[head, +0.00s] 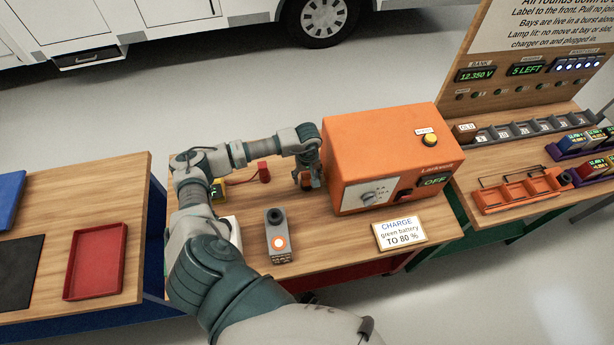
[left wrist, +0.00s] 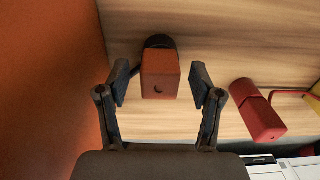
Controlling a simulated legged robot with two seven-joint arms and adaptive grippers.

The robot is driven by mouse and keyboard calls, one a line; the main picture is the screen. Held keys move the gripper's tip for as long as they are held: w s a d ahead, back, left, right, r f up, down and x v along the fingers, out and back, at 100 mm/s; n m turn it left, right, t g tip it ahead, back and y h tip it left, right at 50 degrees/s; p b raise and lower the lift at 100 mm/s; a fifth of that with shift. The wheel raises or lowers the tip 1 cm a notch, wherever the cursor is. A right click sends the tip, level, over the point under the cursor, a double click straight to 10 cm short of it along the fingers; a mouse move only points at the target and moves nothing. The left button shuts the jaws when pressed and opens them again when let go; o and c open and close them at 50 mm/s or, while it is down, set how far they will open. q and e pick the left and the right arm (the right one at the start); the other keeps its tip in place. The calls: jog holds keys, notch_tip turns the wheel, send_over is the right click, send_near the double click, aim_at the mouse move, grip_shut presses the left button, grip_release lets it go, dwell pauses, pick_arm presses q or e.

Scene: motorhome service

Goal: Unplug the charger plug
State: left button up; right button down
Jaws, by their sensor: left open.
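The orange charger (head: 380,150) stands on the middle wooden table, and its display reads OFF. A small orange block that looks like the charger plug (left wrist: 160,74) shows in the left wrist view, with a dark round part behind it. It stands beside the charger's left side, and a bit of it shows in the head view (head: 305,182). My left gripper (head: 308,180) is open there, with one finger on each side of the plug. In the left wrist view, gaps show between the fingers (left wrist: 159,83) and the plug. The right gripper is not in view.
A red block (left wrist: 257,110) with a red lead lies right of the plug in the wrist view. A grey box (head: 279,240) with a glowing orange button and a CHARGE sign (head: 400,232) stand nearer. A red tray (head: 97,268) lies on the left table.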

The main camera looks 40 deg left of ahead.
pick_arm(q)
notch_tip(320, 180, up, 12)
jog(key=shift+f, duration=0.2)
